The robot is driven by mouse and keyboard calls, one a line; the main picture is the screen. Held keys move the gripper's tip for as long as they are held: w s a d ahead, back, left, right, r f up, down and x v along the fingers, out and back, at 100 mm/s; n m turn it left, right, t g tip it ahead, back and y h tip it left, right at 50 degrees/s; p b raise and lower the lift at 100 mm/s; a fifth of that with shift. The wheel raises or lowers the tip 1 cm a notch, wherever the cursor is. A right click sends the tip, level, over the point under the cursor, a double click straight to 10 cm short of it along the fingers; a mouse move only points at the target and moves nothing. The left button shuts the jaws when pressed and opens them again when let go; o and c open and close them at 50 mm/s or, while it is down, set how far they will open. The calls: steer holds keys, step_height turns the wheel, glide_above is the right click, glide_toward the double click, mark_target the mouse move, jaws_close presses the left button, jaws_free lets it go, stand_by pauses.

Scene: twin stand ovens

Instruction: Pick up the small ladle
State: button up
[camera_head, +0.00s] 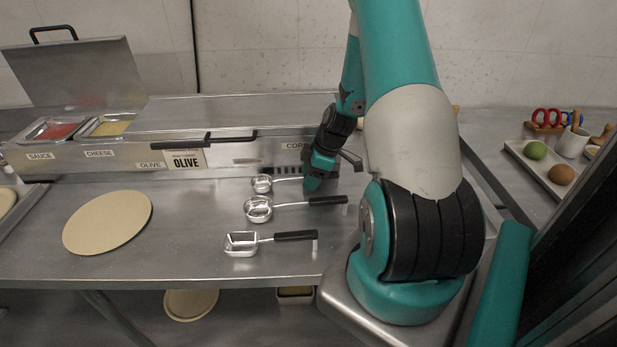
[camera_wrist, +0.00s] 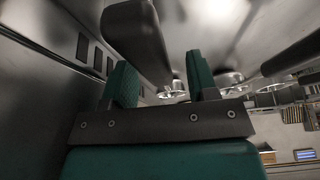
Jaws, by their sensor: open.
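The small ladle (camera_head: 262,184) is the rearmost of three metal scoops on the steel counter, with its round bowl to the left. In the wrist view, a black handle (camera_wrist: 138,38), apparently the small ladle's, runs down toward the gap between the fingers of my gripper (camera_wrist: 163,80). The fingers are open, with one on either side of the line of this handle. I cannot tell whether they touch it.
A larger round ladle (camera_head: 259,209) and a square scoop (camera_head: 241,243) lie in front, handles to the right. The topping station (camera_head: 225,160) stands close behind. A flat dough disc (camera_head: 107,222) lies at left. A tray (camera_head: 543,172) holds a green and a brown item.

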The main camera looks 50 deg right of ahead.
steer(key=shift+x, duration=0.75)
jaws_close()
steer(key=shift+r, duration=0.1)
